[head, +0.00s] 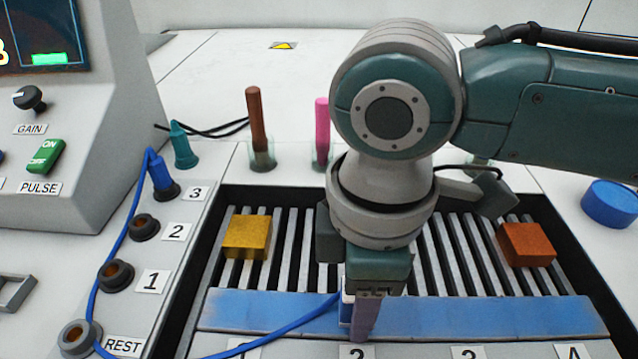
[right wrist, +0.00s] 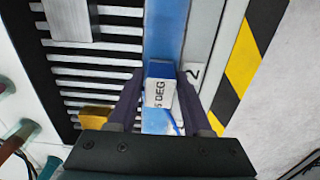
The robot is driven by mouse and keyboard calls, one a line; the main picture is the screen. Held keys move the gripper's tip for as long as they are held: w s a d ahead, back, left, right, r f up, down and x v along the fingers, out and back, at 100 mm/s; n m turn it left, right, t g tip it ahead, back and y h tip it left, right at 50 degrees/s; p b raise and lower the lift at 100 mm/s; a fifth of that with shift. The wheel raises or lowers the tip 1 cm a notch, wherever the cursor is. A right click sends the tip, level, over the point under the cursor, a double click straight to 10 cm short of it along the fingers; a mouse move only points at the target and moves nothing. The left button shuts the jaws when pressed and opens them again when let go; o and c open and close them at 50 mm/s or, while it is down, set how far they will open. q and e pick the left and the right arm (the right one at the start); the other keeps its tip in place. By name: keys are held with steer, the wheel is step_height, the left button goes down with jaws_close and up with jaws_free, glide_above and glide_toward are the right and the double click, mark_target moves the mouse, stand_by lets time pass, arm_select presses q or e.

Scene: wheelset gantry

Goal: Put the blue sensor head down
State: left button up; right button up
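The blue sensor head (right wrist: 160,86), a small blue-and-white block with a "DEG" label, stands on the long blue bar (head: 265,312) near the label 2. In the head view only a thin white-and-blue side of the sensor head (head: 347,300) shows, left of my finger. My right gripper (head: 364,312) points down over it. In the right wrist view its two dark fingers (right wrist: 162,85) stand on both sides of the block, with narrow gaps showing, so it looks open around it. A blue cable (head: 290,328) runs left from the head. My left gripper is out of view.
A yellow block (head: 247,237) and an orange block (head: 527,244) sit on the slatted bed. Brown (head: 257,120) and pink (head: 322,120) pens stand behind. The cable passes the REST holder (head: 77,338) to the blue plug (head: 160,173) at socket 3. A blue cylinder (head: 610,203) stands right.

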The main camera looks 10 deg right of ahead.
steer(key=shift+o, duration=1.2)
steer(key=shift+r, duration=0.1)
step_height(320, 180, up, 12)
steer(key=p, duration=0.4)
steer(key=s+a+f+m+t+y, duration=0.1)
steer(key=s+a+f+m+y, duration=0.2)
steer(key=s+a+m+y, duration=0.15)
steer(key=s+d+f+m+t+h, duration=0.1)
steer(key=s+d+m+h, duration=0.1)
steer(key=s+d+m, duration=0.2)
steer(key=s+d+f+m+t+h, duration=0.1)
steer(key=s+d+m+h, duration=0.1)
steer(key=d, duration=0.8)
steer(key=shift+s+f+m+t, duration=0.3)
steer(key=shift+s+m, duration=0.55)
steer(key=shift+m, duration=0.3)
